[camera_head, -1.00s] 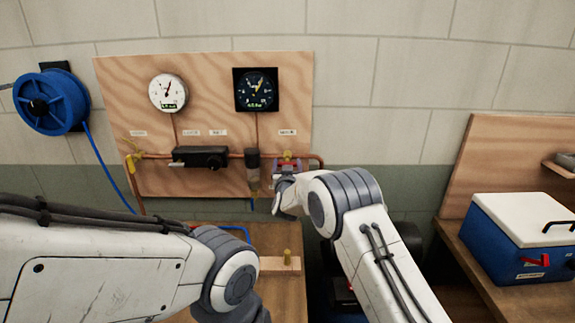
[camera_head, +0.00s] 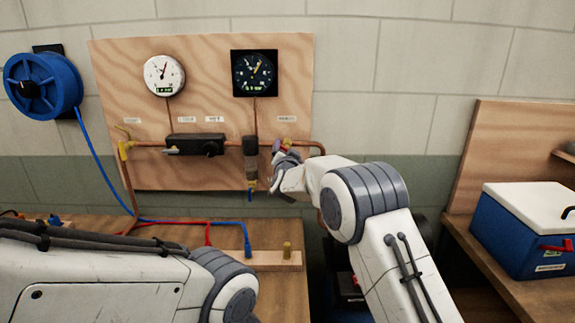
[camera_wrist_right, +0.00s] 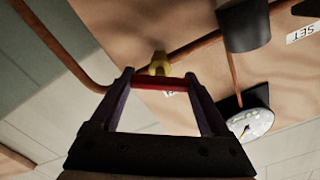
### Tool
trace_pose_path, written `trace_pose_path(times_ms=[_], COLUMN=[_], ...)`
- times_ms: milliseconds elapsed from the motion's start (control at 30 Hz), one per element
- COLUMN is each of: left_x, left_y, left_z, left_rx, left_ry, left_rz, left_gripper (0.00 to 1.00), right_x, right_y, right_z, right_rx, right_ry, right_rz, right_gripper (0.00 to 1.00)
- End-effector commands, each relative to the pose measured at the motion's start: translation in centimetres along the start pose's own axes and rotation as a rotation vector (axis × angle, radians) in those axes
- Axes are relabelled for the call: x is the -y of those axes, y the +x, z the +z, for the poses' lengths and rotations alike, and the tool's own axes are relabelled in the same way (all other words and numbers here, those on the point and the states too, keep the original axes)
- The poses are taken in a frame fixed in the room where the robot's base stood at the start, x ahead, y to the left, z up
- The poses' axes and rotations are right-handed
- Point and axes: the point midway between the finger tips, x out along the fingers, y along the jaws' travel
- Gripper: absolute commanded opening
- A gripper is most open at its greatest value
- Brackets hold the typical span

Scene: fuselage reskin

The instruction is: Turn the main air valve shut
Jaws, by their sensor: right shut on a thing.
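The main air valve has a brass body (camera_wrist_right: 159,64) on the copper pipe, seen in the right wrist view. Its red handle (camera_wrist_right: 160,82) lies crosswise between my right gripper's fingers (camera_wrist_right: 160,84), which are shut on it. In the head view my right gripper (camera_head: 280,154) is at the valve (camera_head: 288,147), at the right end of the board's pipe, and hides part of it. My left arm crosses the lower left of the head view; its gripper is out of sight.
The plywood board (camera_head: 220,75) carries a white gauge (camera_head: 164,75), a dark gauge (camera_head: 254,73), a black regulator (camera_head: 195,144) and another yellow valve (camera_head: 124,148). Hoses lie on the bench (camera_head: 285,288) below. A blue cooler (camera_head: 520,235) stands right.

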Motion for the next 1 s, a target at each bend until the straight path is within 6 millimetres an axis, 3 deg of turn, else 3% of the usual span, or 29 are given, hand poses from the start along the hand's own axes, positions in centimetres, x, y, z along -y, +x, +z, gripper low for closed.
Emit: trace_pose_path(times_ms=[33, 400, 1000], left_x=[0.1, 0.4, 0.8], left_y=[1.6, 6.0, 10.3], left_z=[0.1, 0.3, 0.6], left_rx=[0.0, 0.0, 0.0], left_ry=[0.0, 0.0, 0.0], left_rz=[0.0, 0.0, 0.0], left_gripper=[0.5, 0.5, 0.5], right_x=[-0.4, -0.4, -0.4], right_y=[0.0, 0.0, 0.0], right_z=[0.5, 0.4, 0.2], right_rx=[-0.003, -0.003, -0.001], right_ry=[0.047, 0.399, 0.88], right_rz=[-0.002, -0.001, 0.0], right_gripper=[0.24, 0.24, 0.24])
